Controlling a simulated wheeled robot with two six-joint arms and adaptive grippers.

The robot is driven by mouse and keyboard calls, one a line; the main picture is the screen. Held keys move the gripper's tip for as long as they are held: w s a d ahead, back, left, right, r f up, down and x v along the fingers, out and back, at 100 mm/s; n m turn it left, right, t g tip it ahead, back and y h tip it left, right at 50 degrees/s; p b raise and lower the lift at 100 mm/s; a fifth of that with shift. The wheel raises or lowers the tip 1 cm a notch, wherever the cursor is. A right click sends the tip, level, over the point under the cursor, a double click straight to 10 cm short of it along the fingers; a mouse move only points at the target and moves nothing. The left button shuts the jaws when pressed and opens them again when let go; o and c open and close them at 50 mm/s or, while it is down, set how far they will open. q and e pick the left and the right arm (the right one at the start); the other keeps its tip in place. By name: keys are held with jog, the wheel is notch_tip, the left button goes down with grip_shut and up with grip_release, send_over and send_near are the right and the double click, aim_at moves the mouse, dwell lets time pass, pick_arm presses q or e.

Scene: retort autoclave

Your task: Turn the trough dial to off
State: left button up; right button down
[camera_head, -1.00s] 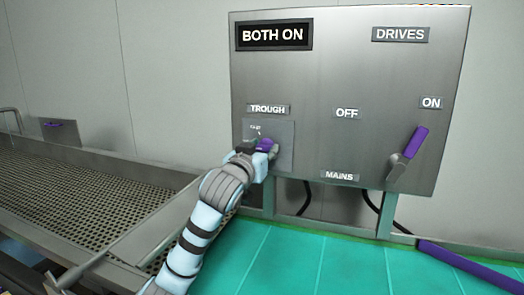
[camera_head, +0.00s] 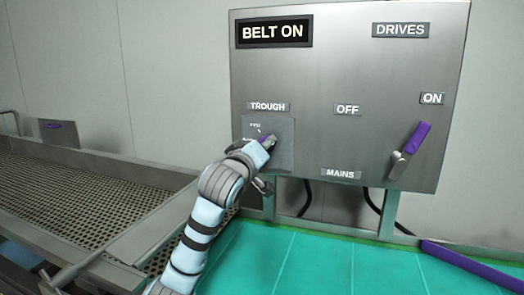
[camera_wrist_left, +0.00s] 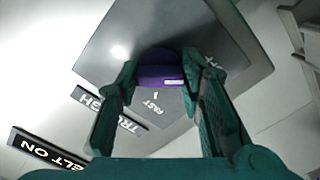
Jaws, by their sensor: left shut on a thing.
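The purple trough dial (camera_wrist_left: 162,68) sits on a grey plate under the TROUGH label (camera_head: 268,107). My left gripper (camera_wrist_left: 160,80) has its two fingers on either side of the dial and is shut on it. In the head view my left gripper (camera_head: 262,147) covers most of the dial, with a bit of purple showing. The dial has a pale mark; FAST is readable on the plate, and another word is partly hidden behind the gripper. The panel display (camera_head: 275,32) reads BELT ON. My right gripper is not in view.
The mains lever (camera_head: 409,152), with a purple handle, stands on the right of the steel panel (camera_head: 335,70), pointing up toward ON. A perforated trough (camera_head: 75,190) runs along the left. A green surface (camera_head: 310,262) lies below the panel.

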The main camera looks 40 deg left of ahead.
pick_arm(q)
jog(key=shift+f+n, duration=0.15)
jog(key=shift+n, duration=0.15)
jog(key=o, duration=1.2)
jog(key=shift+w, duration=0.1)
jog(key=shift+c, duration=0.2)
jog(key=v, duration=1.2)
